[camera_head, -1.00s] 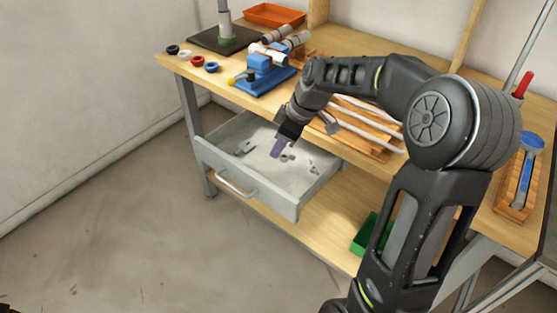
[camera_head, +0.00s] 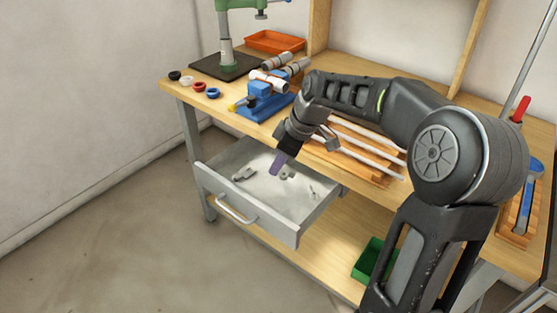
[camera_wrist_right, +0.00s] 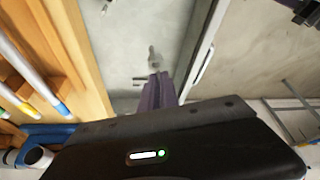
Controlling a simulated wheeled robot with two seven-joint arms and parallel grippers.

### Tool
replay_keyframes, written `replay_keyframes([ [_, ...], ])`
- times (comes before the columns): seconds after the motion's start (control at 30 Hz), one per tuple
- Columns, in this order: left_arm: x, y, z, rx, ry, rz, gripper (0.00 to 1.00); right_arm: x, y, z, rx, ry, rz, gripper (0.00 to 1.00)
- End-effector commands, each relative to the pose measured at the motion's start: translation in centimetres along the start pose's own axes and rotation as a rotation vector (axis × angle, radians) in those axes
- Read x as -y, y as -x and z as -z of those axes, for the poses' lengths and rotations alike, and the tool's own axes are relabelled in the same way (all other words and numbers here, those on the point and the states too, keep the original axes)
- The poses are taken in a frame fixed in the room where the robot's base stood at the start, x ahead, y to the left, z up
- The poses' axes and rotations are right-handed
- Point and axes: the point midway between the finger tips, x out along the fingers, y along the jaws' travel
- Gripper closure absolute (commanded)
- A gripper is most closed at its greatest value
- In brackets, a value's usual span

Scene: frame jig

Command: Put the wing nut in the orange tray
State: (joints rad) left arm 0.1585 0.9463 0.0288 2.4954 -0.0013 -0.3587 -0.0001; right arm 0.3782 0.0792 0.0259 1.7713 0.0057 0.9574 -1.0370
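My right gripper (camera_head: 277,165) reaches down over the open grey drawer (camera_head: 226,184), with its purple fingers pointing into it. In the right wrist view the purple fingers (camera_wrist_right: 158,90) look close together, and any gap between them is not clear. A small grey metal piece (camera_wrist_right: 154,56) shows just past the fingertips; it may be the wing nut, but I cannot tell whether it is touched. Other small metal pieces lie in the drawer, one on the left (camera_head: 243,174) and one on the right (camera_head: 314,194). The orange tray (camera_head: 274,41) sits at the back of the bench. My left gripper is out of view.
A green drill stand (camera_head: 226,50) stands beside the orange tray. A blue vise (camera_head: 264,98), coloured rings (camera_head: 198,87) and white rods on a wooden rack (camera_head: 355,145) occupy the bench. A green bin (camera_head: 372,262) is on the lower shelf.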

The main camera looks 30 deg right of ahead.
Motion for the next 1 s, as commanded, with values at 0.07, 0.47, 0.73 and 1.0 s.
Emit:
replay_keyframes([
  [0.07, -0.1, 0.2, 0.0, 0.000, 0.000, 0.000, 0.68, 0.6, -0.3, 0.5, -0.001, -0.025, -0.010, 1.00],
  [0.47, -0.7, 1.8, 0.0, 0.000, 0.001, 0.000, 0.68, 6.5, -3.5, 6.2, -0.001, -0.357, -0.153, 1.00],
  [0.73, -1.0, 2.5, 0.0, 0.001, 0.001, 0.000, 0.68, 10.5, -4.7, 9.8, -0.001, -0.535, -0.225, 1.00],
  [1.0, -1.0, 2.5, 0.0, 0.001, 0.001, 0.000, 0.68, 11.2, -4.9, 10.4, -0.001, -0.578, -0.240, 1.00],
])
